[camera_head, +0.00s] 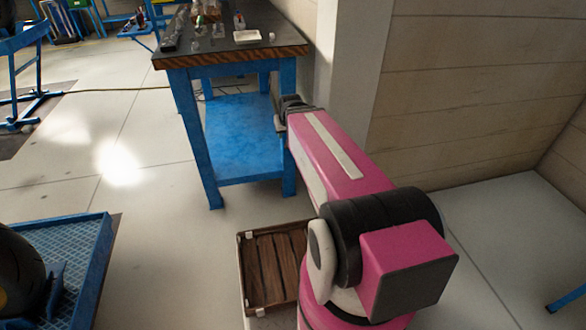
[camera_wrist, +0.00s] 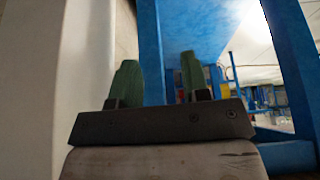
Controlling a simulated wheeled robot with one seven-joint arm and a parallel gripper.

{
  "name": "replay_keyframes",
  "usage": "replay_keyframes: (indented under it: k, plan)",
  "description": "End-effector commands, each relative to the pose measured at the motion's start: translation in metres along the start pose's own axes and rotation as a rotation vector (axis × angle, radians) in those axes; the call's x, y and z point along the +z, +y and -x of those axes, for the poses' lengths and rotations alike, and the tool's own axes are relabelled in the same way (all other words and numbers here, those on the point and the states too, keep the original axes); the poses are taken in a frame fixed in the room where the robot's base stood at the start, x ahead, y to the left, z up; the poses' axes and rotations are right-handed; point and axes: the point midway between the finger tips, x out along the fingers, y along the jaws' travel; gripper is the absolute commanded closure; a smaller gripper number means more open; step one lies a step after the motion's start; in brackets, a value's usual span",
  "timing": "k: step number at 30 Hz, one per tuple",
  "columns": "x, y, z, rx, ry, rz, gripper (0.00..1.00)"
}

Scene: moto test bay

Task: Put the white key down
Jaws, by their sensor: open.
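My gripper (camera_wrist: 159,76) shows in the wrist view with its two green fingers apart and nothing between them. In the head view my arm reaches forward to the right side of the blue workbench (camera_head: 205,140), and the fingertips are hidden there. The gripper appears to be beside the bench, below its dark top. I cannot make out a white key in either view. A small white dish (camera_head: 247,37) and a small pale round object (camera_head: 271,37) lie near the front right of the bench top.
Several small parts lie along the bench top's left side. A wall (camera_head: 470,95) stands close on the right. A wooden crate (camera_head: 244,270) sits below my arm, and a blue grated platform (camera_head: 85,265) stands at left. Open floor lies between the platform and bench.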

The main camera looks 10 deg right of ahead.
Motion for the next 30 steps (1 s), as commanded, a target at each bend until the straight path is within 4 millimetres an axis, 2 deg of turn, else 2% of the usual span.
replay_keyframes:
  k: [1,3,6,10,11,14,19,22,26,30]
  plan:
    - [0.030,0.000,-0.010,0.000,-0.085,0.000,0.57]
    - [0.063,0.000,-0.019,0.000,-0.190,0.000,0.57]
    - [0.101,0.000,-0.028,0.000,-0.312,0.000,0.57]
    - [0.131,0.000,-0.032,0.000,-0.410,0.000,0.57]
    - [0.134,0.000,-0.032,0.000,-0.423,0.000,0.52]
    - [0.140,0.000,-0.032,0.000,-0.444,0.000,0.52]
    - [0.135,0.000,-0.032,0.000,-0.438,0.000,0.52]
    - [0.115,0.000,-0.030,0.000,-0.414,0.000,0.52]
    - [0.070,-0.001,-0.021,0.001,-0.356,0.001,0.52]
    - [0.015,-0.002,-0.004,0.001,-0.285,0.001,0.52]
